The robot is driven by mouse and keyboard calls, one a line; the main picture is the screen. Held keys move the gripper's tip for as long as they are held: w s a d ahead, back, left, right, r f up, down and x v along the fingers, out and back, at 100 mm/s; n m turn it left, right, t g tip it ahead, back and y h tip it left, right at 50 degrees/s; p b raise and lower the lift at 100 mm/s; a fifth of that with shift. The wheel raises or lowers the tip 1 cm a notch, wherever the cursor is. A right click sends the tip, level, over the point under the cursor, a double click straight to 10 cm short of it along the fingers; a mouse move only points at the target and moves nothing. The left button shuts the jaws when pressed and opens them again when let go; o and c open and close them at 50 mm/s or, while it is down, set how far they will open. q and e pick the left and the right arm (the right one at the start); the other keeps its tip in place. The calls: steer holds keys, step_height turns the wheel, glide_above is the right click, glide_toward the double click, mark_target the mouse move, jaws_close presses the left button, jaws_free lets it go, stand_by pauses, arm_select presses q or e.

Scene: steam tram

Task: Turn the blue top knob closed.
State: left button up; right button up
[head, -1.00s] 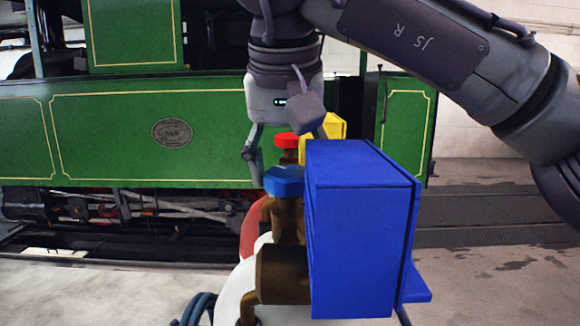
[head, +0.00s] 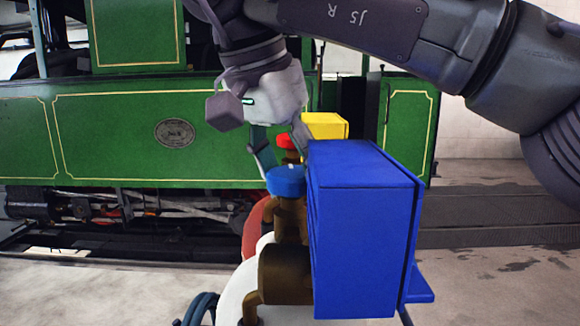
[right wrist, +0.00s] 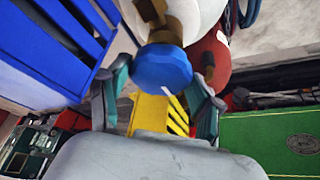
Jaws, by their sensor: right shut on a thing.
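The blue top knob (head: 287,180) sits on a brown valve stem beside the blue box, and a pale mark shows on it. My right gripper (head: 285,166) comes down from above, its fingers on either side of the knob and shut on it. The far-right finger is partly hidden by the blue box in the head view. The right wrist view shows the blue knob (right wrist: 162,66) between the two teal fingers. My left gripper is not in view.
A large blue box (head: 365,230) stands right of the knob, close to my right fingers. A red knob (head: 286,141) and a yellow box (head: 326,126) stand behind. White and red cylinders are below the valves. The green tram (head: 110,130) fills the background.

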mark_target(274, 175)
stand_by(0.4)
steer(key=o, duration=1.1)
steer(key=shift+o, duration=0.2)
steer(key=shift+w, duration=0.15)
steer(key=shift+a, duration=0.1)
steer(key=v, duration=0.6)
steer(key=shift+r, duration=0.25)
steer(key=shift+s+a+r, duration=0.3)
steer(key=shift+s+r, duration=0.2)
steer(key=shift+r, duration=0.2)
